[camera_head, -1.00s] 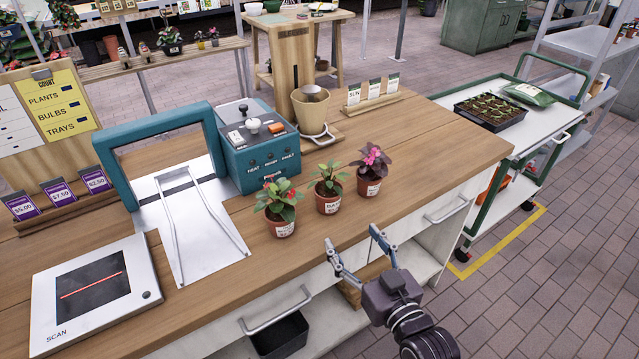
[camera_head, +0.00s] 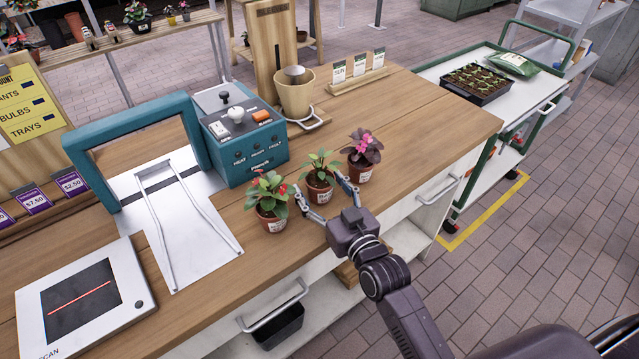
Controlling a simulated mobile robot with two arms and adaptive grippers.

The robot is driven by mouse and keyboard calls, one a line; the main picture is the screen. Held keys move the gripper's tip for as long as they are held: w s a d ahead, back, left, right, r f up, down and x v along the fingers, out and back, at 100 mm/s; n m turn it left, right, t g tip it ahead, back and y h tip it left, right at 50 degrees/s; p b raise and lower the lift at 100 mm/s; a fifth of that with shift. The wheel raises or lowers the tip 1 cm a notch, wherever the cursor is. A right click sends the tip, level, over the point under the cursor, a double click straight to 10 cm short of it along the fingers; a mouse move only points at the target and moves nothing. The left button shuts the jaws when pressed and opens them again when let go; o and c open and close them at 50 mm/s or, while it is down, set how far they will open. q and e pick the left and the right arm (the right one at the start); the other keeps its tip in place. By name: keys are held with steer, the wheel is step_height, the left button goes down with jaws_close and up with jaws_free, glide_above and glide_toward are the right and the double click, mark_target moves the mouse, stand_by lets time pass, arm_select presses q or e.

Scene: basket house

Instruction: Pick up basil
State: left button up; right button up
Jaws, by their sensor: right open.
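Three small potted plants stand in a row near the front edge of the wooden counter. The middle one, a green leafy plant in a terracotta pot (camera_head: 320,190), has a white label that seems to start with "BA"; I take it as the basil. My right gripper (camera_head: 317,183) is open, with one finger on each side of this pot. I cannot tell whether the fingers touch it. The pot stands upright on the counter. My left gripper is out of view.
A red-flowered plant (camera_head: 270,203) stands close to my left finger, and a pink-flowered plant (camera_head: 362,157) close to my right finger. A teal control box (camera_head: 241,150) is behind. The counter to the right (camera_head: 440,130) is clear.

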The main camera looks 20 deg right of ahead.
steer(key=shift+w, duration=0.1)
steer(key=c, duration=1.2)
steer(key=shift+r, duration=0.1)
steer(key=shift+c, duration=0.9)
steer(key=shift+r, duration=0.1)
